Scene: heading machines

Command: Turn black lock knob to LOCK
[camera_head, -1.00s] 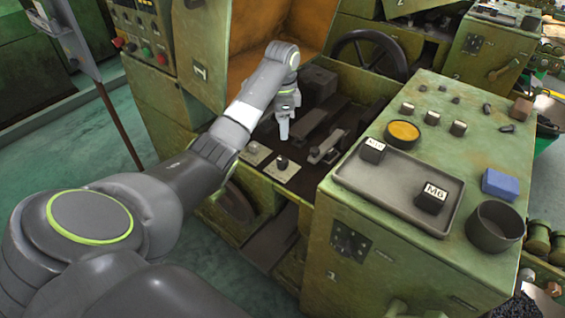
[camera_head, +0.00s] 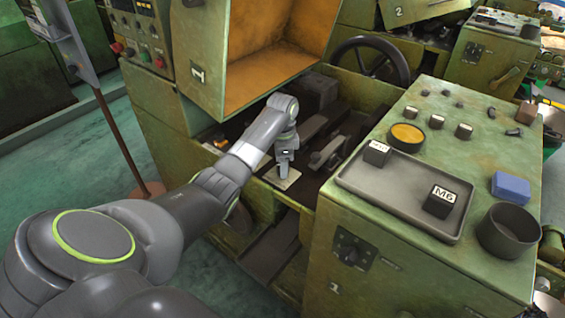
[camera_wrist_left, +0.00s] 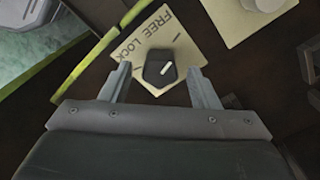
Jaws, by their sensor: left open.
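The black lock knob (camera_wrist_left: 160,70) sits on a pale plate (camera_wrist_left: 141,46) marked FREE and LOCK, with a white pointer line on its top. In the left wrist view the line slants up to the right, and the lettering lies to the upper left of the knob. My left gripper (camera_wrist_left: 161,78) is open, with one finger on each side of the knob; I cannot tell whether they touch it. In the head view my left gripper (camera_head: 283,172) points down over the plate (camera_head: 279,181) and hides the knob. My right gripper is not in view.
A second pale plate with a white knob (camera_wrist_left: 262,5) lies to the right in the wrist view. A grey tray (camera_head: 365,187) with an M6 block (camera_head: 440,201) sits on the green cabinet at right.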

